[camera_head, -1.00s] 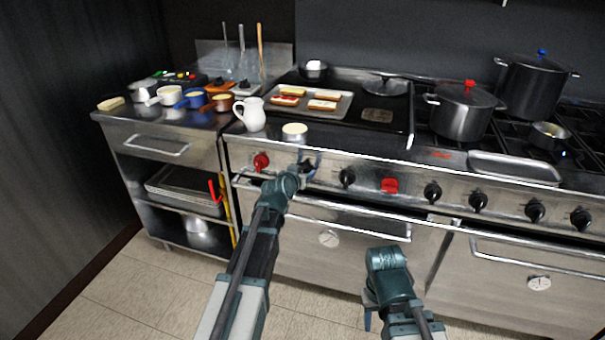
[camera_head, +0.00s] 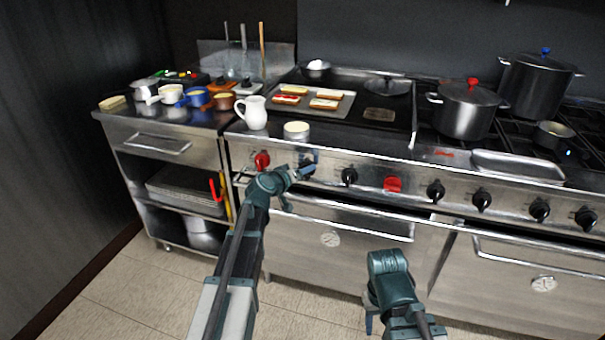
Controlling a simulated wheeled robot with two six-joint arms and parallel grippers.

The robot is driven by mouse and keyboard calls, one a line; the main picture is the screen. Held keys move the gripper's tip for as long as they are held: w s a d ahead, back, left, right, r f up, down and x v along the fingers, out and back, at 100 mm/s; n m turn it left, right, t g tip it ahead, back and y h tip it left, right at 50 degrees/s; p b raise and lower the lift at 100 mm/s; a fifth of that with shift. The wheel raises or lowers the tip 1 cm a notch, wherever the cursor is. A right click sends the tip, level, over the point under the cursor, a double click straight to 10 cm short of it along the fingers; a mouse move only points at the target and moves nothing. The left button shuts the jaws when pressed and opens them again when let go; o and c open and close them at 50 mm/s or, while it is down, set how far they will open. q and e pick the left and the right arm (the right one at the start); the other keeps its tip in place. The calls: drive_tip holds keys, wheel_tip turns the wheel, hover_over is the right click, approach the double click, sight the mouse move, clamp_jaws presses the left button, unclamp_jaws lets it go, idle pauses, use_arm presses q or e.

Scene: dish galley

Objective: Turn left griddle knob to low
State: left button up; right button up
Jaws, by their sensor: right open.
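The range's front panel carries a row of knobs. Below the griddle (camera_head: 395,112) are a red knob (camera_head: 262,160) at the far left, a dark knob partly hidden behind my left gripper, a black knob (camera_head: 349,176) and another red knob (camera_head: 393,184). My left gripper (camera_head: 304,172) is at the panel, just in front of the partly hidden knob; I cannot tell whether it touches it or how its jaws stand. The knob's pointer setting cannot be read. My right gripper (camera_head: 371,311) is open and empty, low in front of the oven door (camera_head: 340,255).
An oven handle bar (camera_head: 345,223) runs just below the knobs. A white pitcher (camera_head: 253,112) and a small round container (camera_head: 296,131) stand on the range's front left edge. A tray (camera_head: 340,105) of bread lies on the griddle. Floor in front is clear.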

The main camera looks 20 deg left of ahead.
idle(0.5)
use_arm(q)
drive_tip(key=o, duration=1.4)
drive_tip(key=shift+c, duration=0.2)
drive_tip(key=p+v, duration=0.4)
drive_tip(key=v, duration=0.9)
drive_tip(key=shift+s, duration=0.3)
drive_tip(key=shift+a+r, duration=0.1)
drive_tip(key=shift+r, duration=0.05)
